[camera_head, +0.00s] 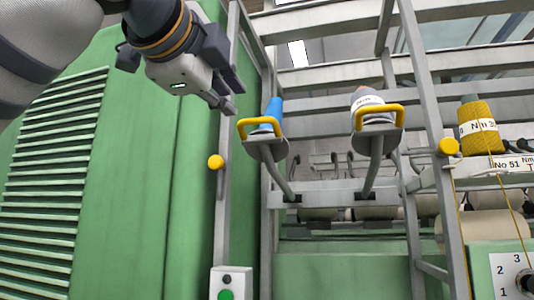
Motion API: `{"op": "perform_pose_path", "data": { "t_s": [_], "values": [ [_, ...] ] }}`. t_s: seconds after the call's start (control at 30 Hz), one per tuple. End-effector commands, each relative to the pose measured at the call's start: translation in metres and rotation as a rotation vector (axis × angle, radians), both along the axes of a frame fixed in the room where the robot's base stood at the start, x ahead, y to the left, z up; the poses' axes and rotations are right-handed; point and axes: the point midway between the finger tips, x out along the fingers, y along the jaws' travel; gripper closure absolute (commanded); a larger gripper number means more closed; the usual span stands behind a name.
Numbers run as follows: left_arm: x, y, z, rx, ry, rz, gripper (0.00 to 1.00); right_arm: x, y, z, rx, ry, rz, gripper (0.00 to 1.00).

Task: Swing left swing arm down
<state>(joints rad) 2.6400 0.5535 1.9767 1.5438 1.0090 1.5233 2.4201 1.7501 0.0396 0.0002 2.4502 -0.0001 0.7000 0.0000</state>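The left swing arm (276,172) is a curved grey bar rising from a crossbeam to a round grey plate, with a yellow handle (259,122) at its raised end. A blue cone (273,108) shows just behind that handle. My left gripper (232,98) is above and to the left of the yellow handle, apart from it, and seems to hold nothing. Its fingers are seen at an angle, so their opening is unclear. The right swing arm (375,172) is also raised, with a yellow handle (381,110) and a pale wrapped spool (367,98). My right gripper is not in view.
A green cabinet (140,200) with slats fills the left. Grey uprights (432,130) bear yellow knobs (215,162). A yellow yarn cone (481,128) stands at right. A control box (231,284) with a green button is at the bottom. Open space lies before the swing arms.

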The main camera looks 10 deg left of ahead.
Motion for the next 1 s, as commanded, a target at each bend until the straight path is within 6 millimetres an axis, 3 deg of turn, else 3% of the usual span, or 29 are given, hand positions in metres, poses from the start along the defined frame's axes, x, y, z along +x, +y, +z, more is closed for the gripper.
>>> {"op": "perform_pose_path", "data": {
  "t_s": [0.13,0.4,0.53,0.9,1.0],
  "values": [
    [0.019,0.0,0.001,-0.025,0.006,-0.005,0.81,0.001,0.0,0.001,0.0,-0.004,0.0,0.6],
    [0.086,-0.003,0.006,-0.021,0.002,-0.005,0.81,0.007,0.0,0.006,0.0,-0.027,0.0,0.6],
    [0.107,-0.003,0.007,-0.02,0.001,-0.005,0.81,0.008,0.0,0.008,0.0,-0.032,0.0,0.6],
    [0.119,-0.004,0.006,-0.016,0.0,-0.005,0.81,0.009,0.0,0.008,0.0,-0.033,0.0,0.6],
    [0.119,-0.004,0.006,-0.016,0.0,-0.005,1.0,0.009,0.0,0.008,0.0,-0.033,0.0,0.6]
  ]
}}
